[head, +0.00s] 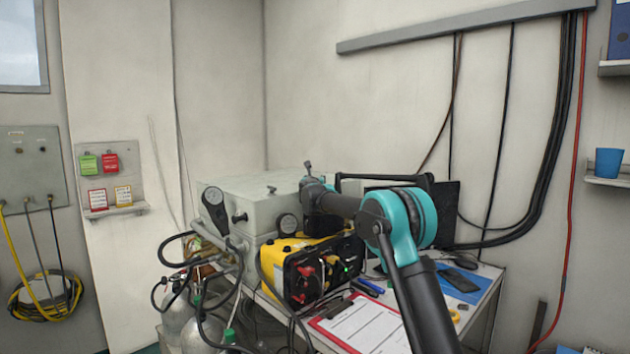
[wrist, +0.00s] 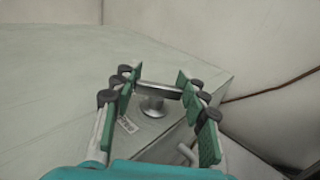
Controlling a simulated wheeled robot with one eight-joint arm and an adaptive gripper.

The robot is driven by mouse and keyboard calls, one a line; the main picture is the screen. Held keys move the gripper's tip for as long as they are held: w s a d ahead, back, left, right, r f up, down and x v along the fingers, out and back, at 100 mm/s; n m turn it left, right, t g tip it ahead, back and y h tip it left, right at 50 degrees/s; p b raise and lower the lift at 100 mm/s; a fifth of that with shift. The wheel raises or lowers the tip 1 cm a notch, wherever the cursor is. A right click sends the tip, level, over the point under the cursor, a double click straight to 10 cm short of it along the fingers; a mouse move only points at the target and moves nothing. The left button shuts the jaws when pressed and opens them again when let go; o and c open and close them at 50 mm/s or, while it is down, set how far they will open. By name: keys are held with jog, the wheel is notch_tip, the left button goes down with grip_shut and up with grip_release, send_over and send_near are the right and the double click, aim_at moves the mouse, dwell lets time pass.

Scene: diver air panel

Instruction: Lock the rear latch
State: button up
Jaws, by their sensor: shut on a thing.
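The rear latch (wrist: 153,106) is a grey metal post with a flat crossbar, standing on the pale top of the grey air panel box (head: 240,190). In the wrist view my gripper (wrist: 160,88) has its green-padded fingers at both ends of the crossbar, shut on it. A small label lies on the lid beside the post. In the head view my arm reaches over the right part of the box and hides the rear latch and most of the gripper. Another small latch or knob (head: 272,189) shows on the lid, left of my arm.
A yellow device (head: 290,270) with cables stands in front of the box. A red clipboard (head: 365,325) lies on the table below my arm. A dark monitor (head: 448,205) stands behind my arm. Gas cylinders (head: 190,330) and hoses crowd the lower left.

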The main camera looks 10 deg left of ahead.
jog(key=shift+m+h, duration=1.2)
jog(key=shift+h, duration=0.7)
jog(key=o, duration=1.2)
jog(key=s, duration=0.4)
jog(key=s+a, duration=0.1)
jog(key=s, duration=0.7)
jog(key=shift+a, duration=0.35)
